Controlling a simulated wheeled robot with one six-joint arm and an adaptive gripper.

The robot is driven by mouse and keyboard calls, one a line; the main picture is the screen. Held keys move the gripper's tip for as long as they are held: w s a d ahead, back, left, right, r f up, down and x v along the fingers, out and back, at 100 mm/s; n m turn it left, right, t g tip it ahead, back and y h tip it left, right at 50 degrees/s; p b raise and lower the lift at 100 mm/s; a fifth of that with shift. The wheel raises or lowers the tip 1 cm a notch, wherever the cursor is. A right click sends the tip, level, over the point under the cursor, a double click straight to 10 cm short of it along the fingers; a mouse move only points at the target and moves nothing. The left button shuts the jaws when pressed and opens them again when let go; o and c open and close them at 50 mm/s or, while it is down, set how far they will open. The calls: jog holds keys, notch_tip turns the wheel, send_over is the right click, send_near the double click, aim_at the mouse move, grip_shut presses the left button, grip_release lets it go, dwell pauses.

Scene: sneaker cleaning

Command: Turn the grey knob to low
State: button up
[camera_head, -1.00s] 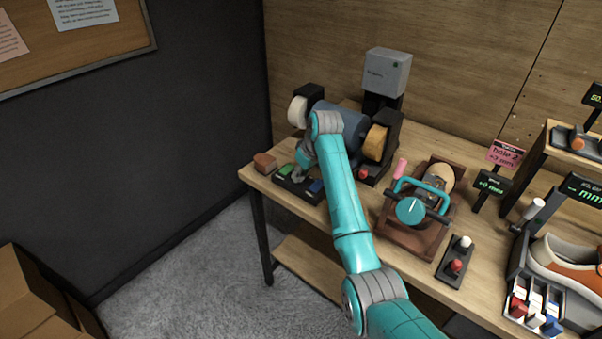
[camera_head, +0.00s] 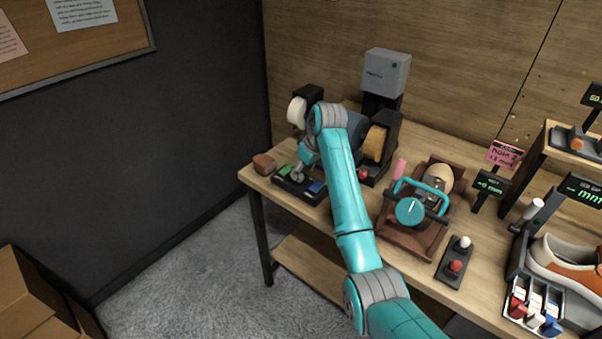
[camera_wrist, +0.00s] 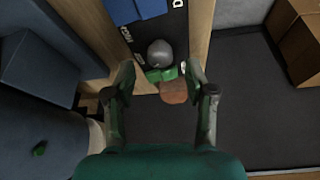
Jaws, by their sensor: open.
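The grey knob (camera_wrist: 160,53) is a round grey dome on a black panel (camera_wrist: 182,20) in the wrist view. It lies just beyond and between my fingertips, with no clear contact visible. My gripper (camera_wrist: 161,76) is open, with one finger on each side. White lettering on the panel is partly readable; the knob's setting cannot be told. In the head view the panel (camera_head: 290,187) lies at the table's left front, with the knob (camera_head: 297,175) between a green patch (camera_head: 284,171) and a blue patch (camera_head: 316,187). My arm hides most of the gripper there.
A brown block (camera_head: 264,163) lies left of the panel; it also shows in the wrist view (camera_wrist: 173,92). A blue-bodied machine with a white wheel (camera_head: 297,111) and a tan wheel (camera_head: 375,143) stands close behind.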

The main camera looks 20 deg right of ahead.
jog(key=v, duration=0.9)
jog(key=shift+s+d+r, duration=0.1)
jog(key=shift+s, duration=0.05)
